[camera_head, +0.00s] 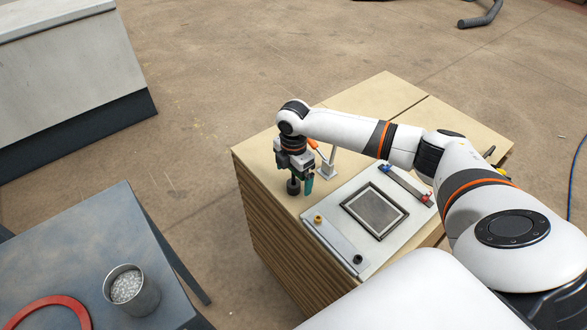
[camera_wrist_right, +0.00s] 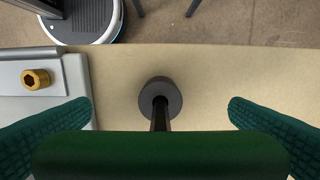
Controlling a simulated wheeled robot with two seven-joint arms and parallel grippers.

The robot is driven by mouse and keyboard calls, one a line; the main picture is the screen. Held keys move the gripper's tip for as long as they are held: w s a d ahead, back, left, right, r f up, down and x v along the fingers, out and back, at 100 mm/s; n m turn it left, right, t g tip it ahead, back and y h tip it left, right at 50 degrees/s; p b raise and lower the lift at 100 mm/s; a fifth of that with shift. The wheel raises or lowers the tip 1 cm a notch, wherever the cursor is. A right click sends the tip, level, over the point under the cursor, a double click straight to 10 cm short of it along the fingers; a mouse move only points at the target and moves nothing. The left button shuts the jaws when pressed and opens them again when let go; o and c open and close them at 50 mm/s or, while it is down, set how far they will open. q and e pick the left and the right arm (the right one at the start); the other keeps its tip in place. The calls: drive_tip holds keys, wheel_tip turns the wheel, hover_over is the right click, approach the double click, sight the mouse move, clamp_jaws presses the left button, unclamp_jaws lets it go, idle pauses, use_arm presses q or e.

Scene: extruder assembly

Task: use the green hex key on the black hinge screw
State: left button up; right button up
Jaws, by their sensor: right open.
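The green hex key (camera_wrist_right: 160,155) shows in the right wrist view as a dark green cross handle with a dark shaft, upright over a round black holder (camera_wrist_right: 174,93). My right gripper (camera_wrist_right: 160,106) is open, with a green finger on each side of the handle and apart from it. In the head view my right gripper (camera_head: 301,184) is low over the wooden bench's left corner, hiding most of the hex key. The black hinge screw (camera_head: 358,259) sits on the near end of the grey plate's strip. My left gripper is out of view.
The wooden bench (camera_head: 390,90) carries the light plate with a dark framed window (camera_head: 375,210) and a brass screw (camera_head: 318,219). An orange-handled tool (camera_head: 314,143) stands in a pale holder behind the gripper. A grey table (camera_head: 90,235) with a metal cup (camera_head: 131,290) is at left.

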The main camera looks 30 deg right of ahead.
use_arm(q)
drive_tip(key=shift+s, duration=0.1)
use_arm(e)
drive_tip(key=shift+c, duration=0.2)
drive_tip(key=c, duration=0.9)
drive_tip(key=shift+o, duration=0.2)
wheel_tip(320, 180, up, 10)
drive_tip(key=shift+r+b, duration=0.1)
drive_tip(key=shift+b, duration=0.8)
drive_tip(key=o, duration=0.5)
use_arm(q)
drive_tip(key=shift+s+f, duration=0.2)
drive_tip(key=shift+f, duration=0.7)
use_arm(e)
drive_tip(key=c, duration=0.6)
drive_tip(key=shift+o, duration=0.2)
